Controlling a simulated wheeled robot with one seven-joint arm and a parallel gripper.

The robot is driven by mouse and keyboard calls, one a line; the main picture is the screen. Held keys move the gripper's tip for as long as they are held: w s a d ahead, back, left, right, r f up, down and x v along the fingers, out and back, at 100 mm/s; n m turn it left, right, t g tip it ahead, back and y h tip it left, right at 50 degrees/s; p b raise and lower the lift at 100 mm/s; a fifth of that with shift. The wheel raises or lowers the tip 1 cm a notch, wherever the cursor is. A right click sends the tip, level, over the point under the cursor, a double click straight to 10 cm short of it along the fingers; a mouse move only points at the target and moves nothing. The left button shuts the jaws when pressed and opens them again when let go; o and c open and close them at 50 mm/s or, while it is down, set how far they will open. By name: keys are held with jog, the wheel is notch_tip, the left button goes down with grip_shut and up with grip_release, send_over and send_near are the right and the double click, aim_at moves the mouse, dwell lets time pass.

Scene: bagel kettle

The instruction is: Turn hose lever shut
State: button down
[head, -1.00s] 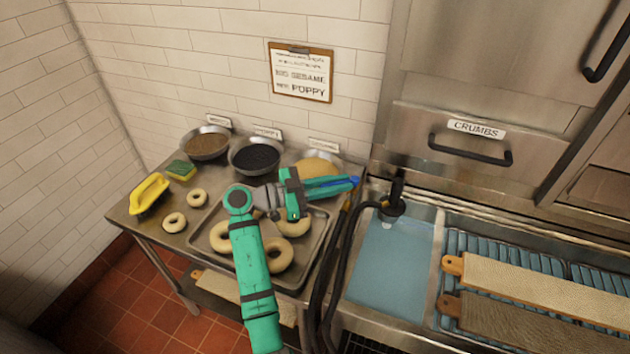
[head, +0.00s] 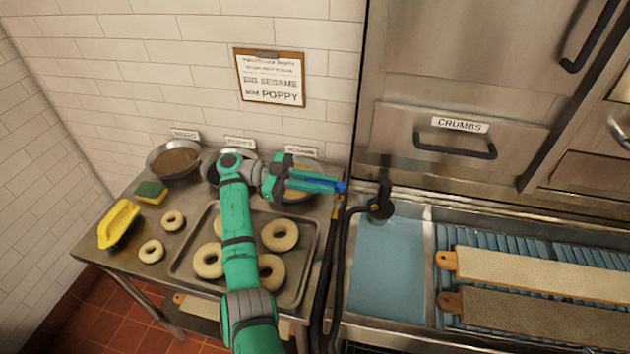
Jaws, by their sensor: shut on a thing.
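The blue hose lever (head: 341,187) shows at the right edge of the steel table, on top of a brass fitting (head: 337,207) with a black hose (head: 322,280) hanging below it. My gripper (head: 335,186), with green fingers pointing right, is shut on the lever at their tips. The fingers hide part of the lever, so its exact angle is hard to tell. My green arm reaches up from the bottom over the tray of bagels.
A tray (head: 311,262) of bagels lies under my arm. Seed bowls, including a brown one (head: 174,159), stand along the wall. A black upright fitting (head: 381,205) stands by the water-filled basin (head: 390,265). Bagel boards (head: 545,275) lie to the right.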

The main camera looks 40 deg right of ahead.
jog(key=shift+s+d, duration=0.1)
dwell(0.3)
jog(key=c, duration=1.7)
grip_release()
jog(key=shift+c, duration=0.2)
